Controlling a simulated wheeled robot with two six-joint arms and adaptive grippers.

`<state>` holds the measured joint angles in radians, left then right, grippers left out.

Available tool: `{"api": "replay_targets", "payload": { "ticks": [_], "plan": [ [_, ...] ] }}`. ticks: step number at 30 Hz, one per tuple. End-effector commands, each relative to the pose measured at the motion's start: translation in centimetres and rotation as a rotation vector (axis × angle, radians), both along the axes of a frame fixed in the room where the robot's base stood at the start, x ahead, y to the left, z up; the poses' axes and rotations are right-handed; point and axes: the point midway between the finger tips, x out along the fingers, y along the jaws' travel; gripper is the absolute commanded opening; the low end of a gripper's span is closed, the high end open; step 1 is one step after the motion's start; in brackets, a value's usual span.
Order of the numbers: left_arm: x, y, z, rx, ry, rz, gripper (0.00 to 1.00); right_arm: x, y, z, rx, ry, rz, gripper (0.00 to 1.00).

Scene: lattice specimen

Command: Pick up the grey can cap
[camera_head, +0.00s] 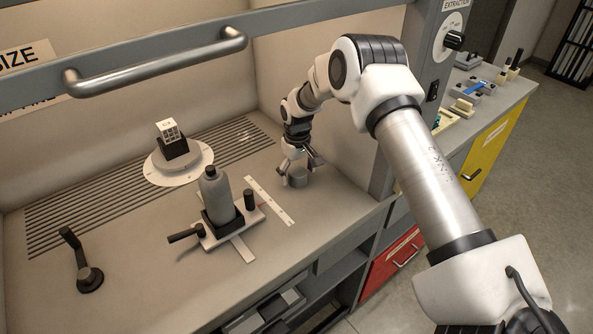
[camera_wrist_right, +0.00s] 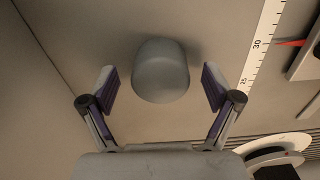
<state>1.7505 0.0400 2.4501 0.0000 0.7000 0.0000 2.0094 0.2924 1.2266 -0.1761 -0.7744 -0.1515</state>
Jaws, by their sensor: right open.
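The grey can cap (camera_head: 298,178) stands on the bench inside the hood, right of the ruler strip. It also shows in the right wrist view (camera_wrist_right: 161,71) as a smooth grey rounded shape. My right gripper (camera_head: 299,170) is over the cap, its fingers spread. In the right wrist view the two purple-padded fingertips (camera_wrist_right: 158,88) lie on either side of the cap, with a gap on each side. A grey spray can (camera_head: 216,194) without a cap-like cover stands upright in a black holder on a slide. My left gripper is not in view.
A white ruler strip (camera_head: 270,201) lies left of the cap. A round turntable (camera_head: 180,162) bears a black block and a white lattice cube (camera_head: 168,129). A black crank (camera_head: 88,277) stands front left. The hood's handle bar (camera_head: 160,66) crosses above.

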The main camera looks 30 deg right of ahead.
Motion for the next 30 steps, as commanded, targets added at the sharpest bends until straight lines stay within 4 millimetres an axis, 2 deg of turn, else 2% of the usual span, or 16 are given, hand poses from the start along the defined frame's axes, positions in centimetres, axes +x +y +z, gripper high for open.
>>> {"api": "replay_targets", "payload": {
  "ticks": [7, 9, 12, 24, 30],
  "plan": [
    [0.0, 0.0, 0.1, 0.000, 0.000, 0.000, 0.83, 0.0, 0.0, -0.6, 0.000, 0.000, 0.000, 0.89],
    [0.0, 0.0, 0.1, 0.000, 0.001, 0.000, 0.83, 0.0, 0.0, -0.6, 0.000, 0.000, 0.001, 0.68],
    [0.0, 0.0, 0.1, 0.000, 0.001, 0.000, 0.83, 0.0, 0.0, -0.5, 0.000, 0.000, 0.001, 0.45],
    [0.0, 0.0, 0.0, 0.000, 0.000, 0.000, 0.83, 0.0, 0.0, -0.5, 0.000, 0.000, 0.001, 0.45],
    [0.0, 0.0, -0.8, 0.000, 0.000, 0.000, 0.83, 0.0, 0.0, 0.8, 0.000, -0.002, 0.001, 0.45]
  ]
}}
